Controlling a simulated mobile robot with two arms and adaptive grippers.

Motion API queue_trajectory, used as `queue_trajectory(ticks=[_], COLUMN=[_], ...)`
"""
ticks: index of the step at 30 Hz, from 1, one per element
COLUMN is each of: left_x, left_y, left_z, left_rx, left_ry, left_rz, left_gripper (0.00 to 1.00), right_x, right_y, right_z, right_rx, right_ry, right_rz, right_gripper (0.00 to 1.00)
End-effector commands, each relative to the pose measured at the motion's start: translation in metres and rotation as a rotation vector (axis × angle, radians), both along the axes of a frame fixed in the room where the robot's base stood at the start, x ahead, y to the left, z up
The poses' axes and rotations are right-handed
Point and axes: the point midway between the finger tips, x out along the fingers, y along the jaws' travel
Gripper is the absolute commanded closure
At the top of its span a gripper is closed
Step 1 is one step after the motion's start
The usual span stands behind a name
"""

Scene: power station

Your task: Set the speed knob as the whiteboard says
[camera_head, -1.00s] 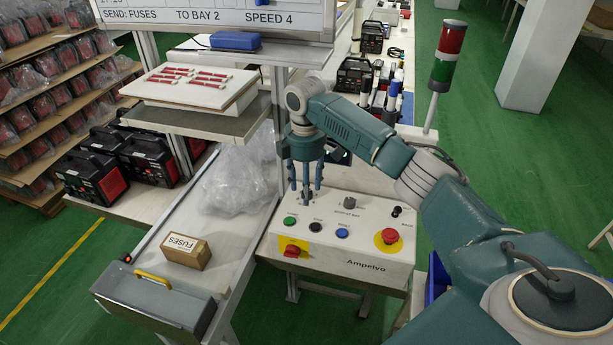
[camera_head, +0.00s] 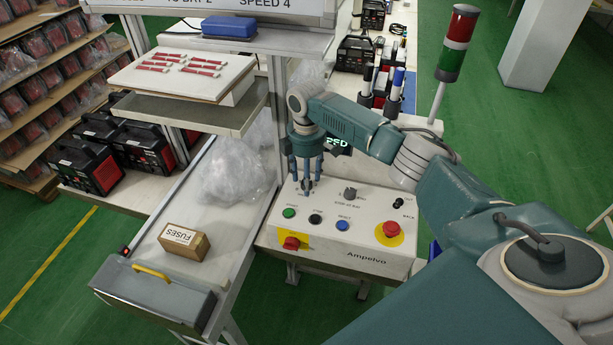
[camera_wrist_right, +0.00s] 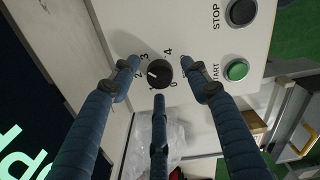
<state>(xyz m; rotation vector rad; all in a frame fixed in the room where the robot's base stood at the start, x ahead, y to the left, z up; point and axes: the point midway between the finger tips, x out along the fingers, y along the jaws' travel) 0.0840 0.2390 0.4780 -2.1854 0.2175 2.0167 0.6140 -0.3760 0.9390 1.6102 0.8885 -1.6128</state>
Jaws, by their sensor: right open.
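The whiteboard (camera_head: 270,12) is cut off by the top edge of the head view; its bottom line ends in "SPEED 4". The white control panel (camera_head: 365,263) carries the black speed knob (camera_wrist_right: 158,73), ringed by the numbers 0 to 4 in the right wrist view. Its white mark points left, roughly at 2; the exact setting is hard to tell. My right gripper (camera_head: 307,178) points down over the knob, its fingers spread around it in the right wrist view (camera_wrist_right: 160,78), apart from it. In the head view the fingers partly hide the knob. My left gripper is out of view.
The panel also has a green start button (camera_head: 289,212), a black button (camera_head: 316,218), a blue button (camera_head: 342,225), a selector knob (camera_head: 350,194) and a red emergency button (camera_head: 391,230). A fuses box (camera_head: 184,241) sits left. A signal lamp (camera_head: 458,43) stands behind right.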

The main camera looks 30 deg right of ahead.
Motion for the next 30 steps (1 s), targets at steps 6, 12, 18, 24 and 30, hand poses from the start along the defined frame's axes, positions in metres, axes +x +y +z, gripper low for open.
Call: queue_trajectory(ticks=[6,12,18,24,30], left_x=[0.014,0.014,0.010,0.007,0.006], left_y=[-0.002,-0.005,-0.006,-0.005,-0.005], left_z=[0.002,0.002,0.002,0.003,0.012], left_rx=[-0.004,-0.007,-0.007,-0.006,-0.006], left_ry=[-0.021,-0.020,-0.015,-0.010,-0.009], left_rz=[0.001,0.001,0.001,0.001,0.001], left_gripper=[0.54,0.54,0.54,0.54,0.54], right_x=[0.000,0.000,0.000,0.000,0.000], right_y=[0.000,0.000,0.000,0.000,0.001], right_z=[-0.004,-0.004,-0.004,-0.003,-0.002], right_rx=[-0.001,-0.001,-0.001,-0.001,0.001], right_ry=[-0.001,-0.001,-0.001,-0.001,0.000], right_rz=[0.000,0.000,0.000,-0.015,-0.089], right_gripper=[0.54,0.72,0.99,0.99,0.99])
